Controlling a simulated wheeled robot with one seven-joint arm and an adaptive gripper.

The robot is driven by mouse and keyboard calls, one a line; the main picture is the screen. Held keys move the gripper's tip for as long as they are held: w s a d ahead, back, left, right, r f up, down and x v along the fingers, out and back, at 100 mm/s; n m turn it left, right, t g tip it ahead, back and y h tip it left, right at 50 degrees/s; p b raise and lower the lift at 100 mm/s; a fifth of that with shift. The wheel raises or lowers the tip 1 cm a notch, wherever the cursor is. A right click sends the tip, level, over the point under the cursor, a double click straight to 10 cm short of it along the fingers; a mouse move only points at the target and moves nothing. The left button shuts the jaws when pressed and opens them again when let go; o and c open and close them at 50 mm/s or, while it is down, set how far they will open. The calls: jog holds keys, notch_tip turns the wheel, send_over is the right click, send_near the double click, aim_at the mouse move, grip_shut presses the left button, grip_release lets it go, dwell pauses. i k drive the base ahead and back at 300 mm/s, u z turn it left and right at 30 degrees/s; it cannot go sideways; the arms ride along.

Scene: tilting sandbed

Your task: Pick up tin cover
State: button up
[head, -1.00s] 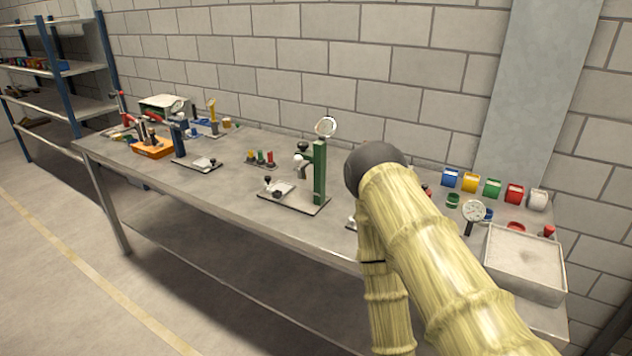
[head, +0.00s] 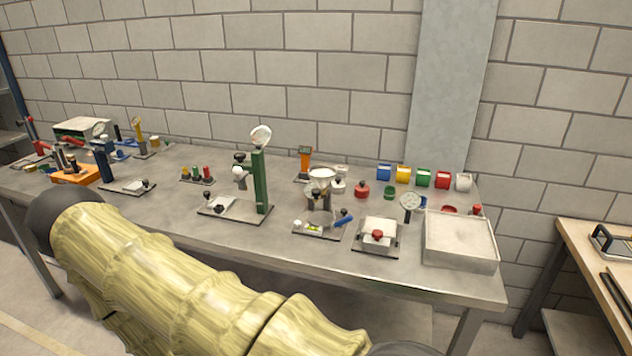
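I cannot tell for sure which thing is the tin cover. Candidates are small round lid-like pieces at the right of the bench: a green one (head: 389,190), a red one (head: 449,209) and a blue one partly hidden behind a perforated round head (head: 410,201). Behind them stands a row of coloured round tins or rolls: blue (head: 384,172), yellow (head: 403,175), green (head: 423,178), red (head: 443,180) and white (head: 463,182). My arm in a yellowish sleeve crosses the lower left, in front of the bench. My gripper is not in view.
A pale square sandbed (head: 461,262) stands at the bench's right end. A plate with a red knob (head: 378,237), a stand with a funnel (head: 321,180) and a green post (head: 259,180) crowd the middle. The bench's front edge (head: 330,273) is clear. A wooden table (head: 575,240) stands at right.

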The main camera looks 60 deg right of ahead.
aim_at(338, 188)
jog(key=i, duration=2.25)
jog(key=z, duration=1.9)
